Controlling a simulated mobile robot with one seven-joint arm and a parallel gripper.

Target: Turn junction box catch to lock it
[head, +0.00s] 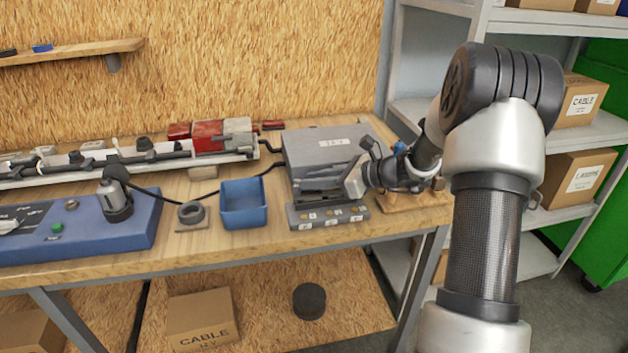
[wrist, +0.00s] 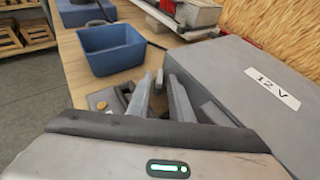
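The junction box is a grey box (head: 325,147) with a "12 V" label, at the back right of the workbench. It also fills the right of the wrist view (wrist: 245,75). My gripper (wrist: 161,84) is low at the box's near side, its two grey fingers apart. A small upright grey piece (wrist: 159,78) shows between the fingertips; I cannot tell whether it is the catch or whether the fingers touch it. In the head view, my wrist and gripper hide part of the box's front, and I cannot make out the catch.
A grey strip with labelled sockets (head: 328,215) lies in front of the box. A blue bin (head: 243,204) stands left of it, and a grey ring (head: 191,213) lies farther left. A trailer frame part with red lamps (head: 208,137) runs along the back. A black cable crosses the bench.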

